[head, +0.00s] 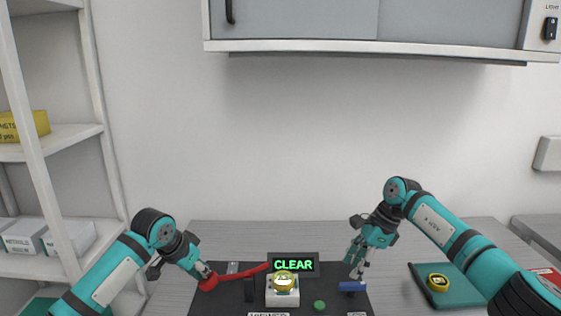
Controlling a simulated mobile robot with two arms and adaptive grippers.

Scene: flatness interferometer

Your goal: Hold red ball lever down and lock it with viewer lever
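A red lever (243,272) with a red ball (208,283) at its left end lies over the black base plate. The lever slants up to the right toward the display. My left gripper (207,273) is at the red ball, its fingertips touching or just above it; its finger gap is too small to make out. A blue-handled lever (352,287), possibly the viewer lever, is at the plate's right side. My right gripper (356,274) points down just above the blue handle; contact and finger opening are unclear. A white block with a gold-ringed viewer (284,282) stands between them.
A display (293,264) reads CLEAR in green behind the viewer. A green knob (319,305) sits on the black plate (335,305). A teal mat with a yellow round item (438,282) lies right. Shelves (50,150) stand left; a cabinet (370,25) hangs above.

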